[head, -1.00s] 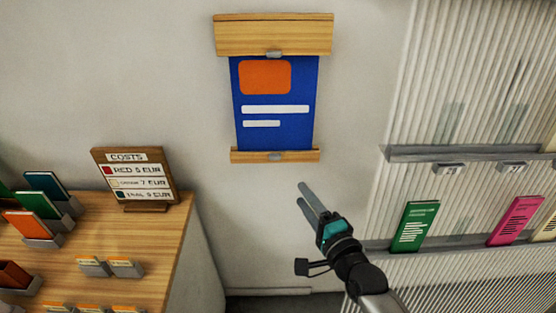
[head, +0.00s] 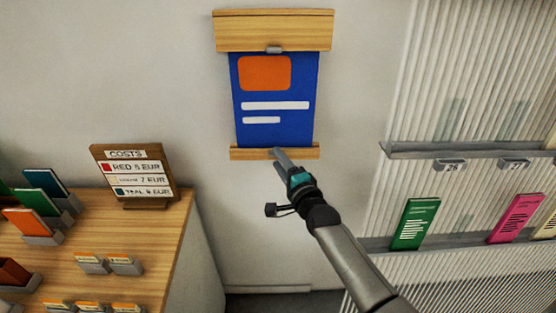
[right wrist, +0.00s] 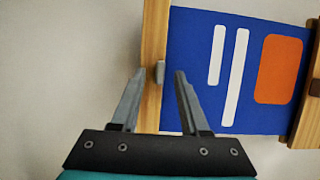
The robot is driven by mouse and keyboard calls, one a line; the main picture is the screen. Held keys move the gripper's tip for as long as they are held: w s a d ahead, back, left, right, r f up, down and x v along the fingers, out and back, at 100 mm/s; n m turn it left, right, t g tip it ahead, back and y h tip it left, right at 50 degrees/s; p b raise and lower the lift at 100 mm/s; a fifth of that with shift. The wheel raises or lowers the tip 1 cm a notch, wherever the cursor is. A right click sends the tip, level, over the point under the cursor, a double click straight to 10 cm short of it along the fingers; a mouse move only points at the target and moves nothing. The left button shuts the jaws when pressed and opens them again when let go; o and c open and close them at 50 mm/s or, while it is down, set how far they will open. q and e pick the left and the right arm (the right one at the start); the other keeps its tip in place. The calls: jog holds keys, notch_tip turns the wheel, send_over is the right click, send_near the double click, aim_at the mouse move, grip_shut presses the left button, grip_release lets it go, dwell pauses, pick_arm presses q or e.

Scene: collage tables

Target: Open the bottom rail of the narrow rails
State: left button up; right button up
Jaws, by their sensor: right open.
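The narrow rails hang on the wall with a blue poster (head: 275,125) between them. The top rail (head: 272,32) is a wide wooden bar with a small grey clip (head: 273,50). The bottom rail (head: 243,154) is a thinner wooden bar at the poster's lower edge. My right gripper (head: 278,153) is in front of the bottom rail and hides its clip in the head view. In the right wrist view, the bottom rail's grey clip (right wrist: 160,72) lies between the open, empty fingers (right wrist: 157,72), near their tips. Whether the fingers touch anything cannot be told. My left gripper is not in view.
A wooden table (head: 150,235) at the left holds a costs sign (head: 135,175), coloured cards in holders and small label stands. At the right, ribbed wall shelves (head: 460,240) carry a green card (head: 414,224) and a pink card (head: 515,218). The wall below the poster is clear.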

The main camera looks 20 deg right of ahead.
jog(key=shift+w+a, duration=0.1)
jog(key=shift+w, duration=0.45)
jog(key=shift+c, duration=0.2)
grip_shut()
